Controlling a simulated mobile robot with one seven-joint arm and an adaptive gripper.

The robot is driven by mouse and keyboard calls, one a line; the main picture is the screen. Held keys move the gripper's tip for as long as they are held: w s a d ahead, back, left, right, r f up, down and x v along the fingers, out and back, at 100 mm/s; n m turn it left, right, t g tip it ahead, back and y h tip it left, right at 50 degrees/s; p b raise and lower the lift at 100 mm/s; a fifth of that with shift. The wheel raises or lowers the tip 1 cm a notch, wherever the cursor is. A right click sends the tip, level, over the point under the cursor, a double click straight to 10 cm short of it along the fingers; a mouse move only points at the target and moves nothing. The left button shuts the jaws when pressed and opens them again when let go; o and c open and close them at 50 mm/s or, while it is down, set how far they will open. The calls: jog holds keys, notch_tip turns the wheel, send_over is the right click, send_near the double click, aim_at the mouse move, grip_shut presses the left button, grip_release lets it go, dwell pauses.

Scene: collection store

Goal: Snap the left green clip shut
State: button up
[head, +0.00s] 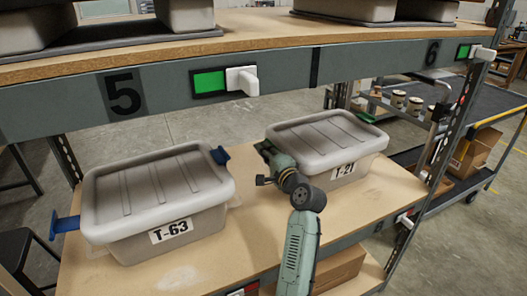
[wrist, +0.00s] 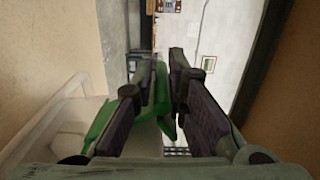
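The grey lidded bin labelled T-21 (head: 325,140) stands on the lower shelf in the head view. My gripper (head: 264,165) is at its left side, and my arm hides part of that side. In the wrist view the two dark fingers of my gripper (wrist: 164,85) are apart. A green clip (wrist: 161,92) shows in and behind the gap between them. Its green edge also runs left behind the left finger, along the pale bin. The clip appears to stand out from the bin. I cannot tell whether a finger touches it.
A second grey bin, T-63 (head: 155,200), with blue clips standing out, is at left on the lower shelf (head: 250,215). A cart (head: 480,120) stands at right. Shelf board is bare between the bins.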

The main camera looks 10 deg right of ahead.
jog(key=o, duration=0.7)
jog(key=shift+d, duration=0.1)
jog(key=v, duration=1.2)
jog(key=shift+c, duration=0.4)
